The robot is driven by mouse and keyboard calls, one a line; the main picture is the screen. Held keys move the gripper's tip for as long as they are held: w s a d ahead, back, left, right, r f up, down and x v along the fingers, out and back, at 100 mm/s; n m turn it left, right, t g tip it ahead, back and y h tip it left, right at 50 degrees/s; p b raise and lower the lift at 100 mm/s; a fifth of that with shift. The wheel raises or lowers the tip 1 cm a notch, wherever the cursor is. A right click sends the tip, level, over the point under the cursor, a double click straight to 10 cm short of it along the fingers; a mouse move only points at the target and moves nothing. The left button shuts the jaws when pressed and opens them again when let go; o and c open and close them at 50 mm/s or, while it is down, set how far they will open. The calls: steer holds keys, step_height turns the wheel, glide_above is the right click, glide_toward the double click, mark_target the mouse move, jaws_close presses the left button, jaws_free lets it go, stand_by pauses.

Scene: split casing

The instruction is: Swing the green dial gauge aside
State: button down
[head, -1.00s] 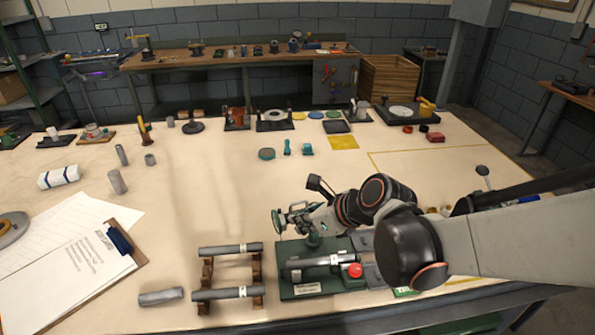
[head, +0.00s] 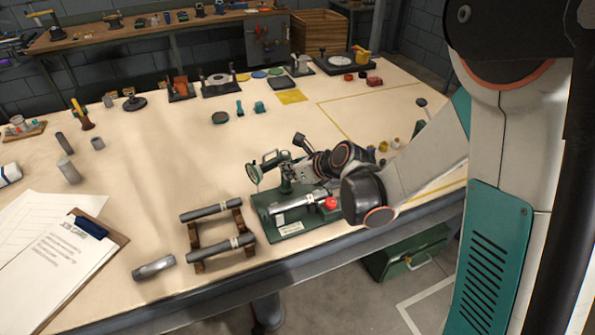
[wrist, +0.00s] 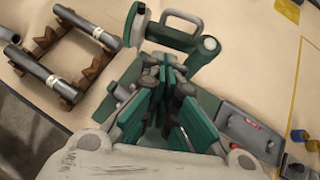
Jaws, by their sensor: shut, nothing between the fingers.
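The green dial gauge (head: 254,173) stands at the back left of the green fixture base (head: 272,225), its round dial out to the left of its post. In the wrist view the gauge's green arm (wrist: 172,39) crosses beyond my fingertips, with the dial edge-on at its left end and the post at its right end. My gripper (wrist: 168,72) is shut and empty, pointing at the gauge; whether it touches the arm I cannot tell. In the head view my gripper (head: 294,172) is beside the post, partly hidden. A grey cylinder (head: 296,203) lies in the fixture.
A red knob (head: 331,203) is on the fixture's right part. A rack with two grey cylinders (head: 212,211) stands to the left, with a loose cylinder (head: 153,268) near the front edge. A clipboard (head: 75,258) lies farther left. The table behind the gauge is mostly clear.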

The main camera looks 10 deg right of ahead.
mark_target(265, 162)
steer(key=shift+w+a+f+b, duration=0.25)
steer(key=shift+w+a, duration=0.7)
steer(key=shift+w, duration=0.25)
steer(key=shift+w+a+f+b, duration=0.15)
steer(key=shift+w+a+b, duration=0.05)
steer(key=shift+w+a, duration=0.85)
steer(key=shift+w+d, duration=0.1)
steer(key=shift+d, duration=0.05)
steer(key=shift+w+a+f+b, duration=0.1)
steer(key=shift+w+a+b, duration=0.35)
steer(key=shift+a, duration=0.2)
steer(key=shift+s, duration=0.1)
